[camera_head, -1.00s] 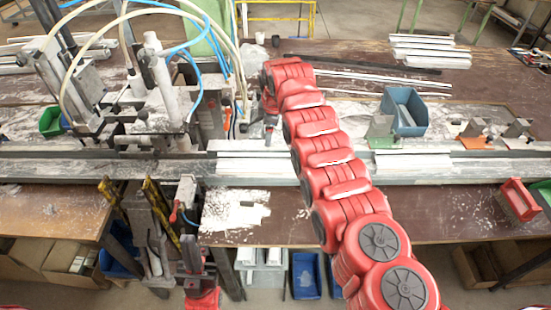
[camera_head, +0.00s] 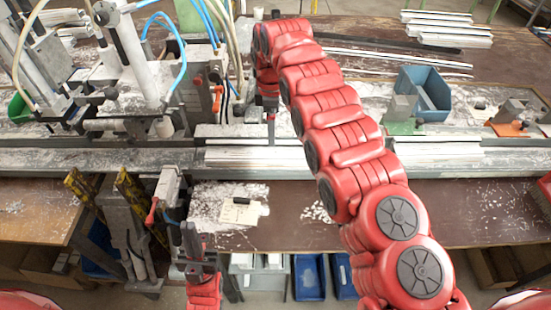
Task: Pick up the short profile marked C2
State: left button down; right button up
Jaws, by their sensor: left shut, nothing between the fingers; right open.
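Pale short profiles (camera_head: 256,154) lie side by side in the long metal rail, left of my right arm. More pale profiles (camera_head: 440,149) lie in the rail further right. No marking C2 can be read on any of them. My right gripper (camera_head: 271,138) points down just above the back edge of the left profiles, open and with nothing seen in it. My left gripper (camera_head: 188,232) is low in front of the bench, left of centre, shut and empty. My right arm hides part of the rail between the two groups.
The clamp machine (camera_head: 150,70) with hoses stands at the left. A blue bin (camera_head: 425,92) and clamp blocks (camera_head: 510,112) stand behind the rail at right. A pale card (camera_head: 240,211) with a dark object lies on the front tabletop. Long profiles (camera_head: 400,62) lie behind.

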jog(key=shift+s+f+p, duration=0.15)
jog(key=shift+f+p, duration=0.2)
jog(key=shift+f, duration=0.15)
jog(key=p, duration=0.2)
send_over(275, 152)
jog(key=f, duration=0.4)
jog(key=shift+s+a+f, duration=0.1)
jog(key=shift+a, duration=0.3)
jog(key=shift+f, duration=0.35)
jog(key=shift+d+f+p, duration=0.25)
jog(key=shift+f+p, duration=0.25)
jog(key=shift+f, duration=0.15)
jog(key=f+b, duration=0.1)
jog(key=f, duration=0.3)
jog(key=shift+d, duration=0.2)
jog(key=shift+r, duration=0.1)
jog(key=shift+c, duration=0.4)
grip_shut()
